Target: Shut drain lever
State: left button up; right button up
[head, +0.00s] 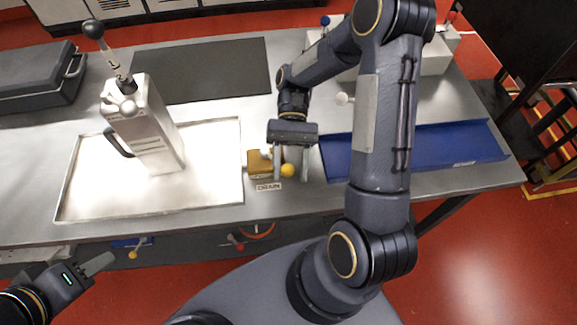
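The drain valve is a brass-yellow block (258,164) near the table's front edge, with a "DRAIN" label (268,187) in front of it. Its lever ends in a yellow ball knob (287,170); the rest of the lever is largely hidden. My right gripper (291,176) points down over the knob. Its two fingers are apart, one on each side of the knob in the picture; I cannot tell whether either touches it. My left gripper (98,264) is low at the left, in front of the table and away from the valve; its finger opening is not clear.
A pale canister (150,130) with a black-knobbed lever stands on a shallow bright tray (215,200) left of the valve. A blue tray (460,148) lies to the right. A dark mat (205,70) and a dark case (40,80) are farther back.

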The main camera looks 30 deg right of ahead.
jog(key=shift+a, duration=0.1)
jog(key=v, duration=0.6)
jog(key=shift+w+r, duration=0.1)
jog(key=shift+w, duration=0.2)
jog(key=shift+w+d+r, duration=0.3)
jog(key=shift+w+d, duration=0.15)
jog(key=shift+d, duration=0.05)
jog(key=s+a+r+n+t+h, duration=0.1)
jog(key=s+r+t, duration=0.3)
jog(key=s+t, duration=0.2)
jog(key=s+a+r+n+t+h+p, duration=0.1)
jog(key=s+r+t, duration=0.4)
jog(key=t, duration=0.6)
jog(key=shift+s+h, duration=0.7)
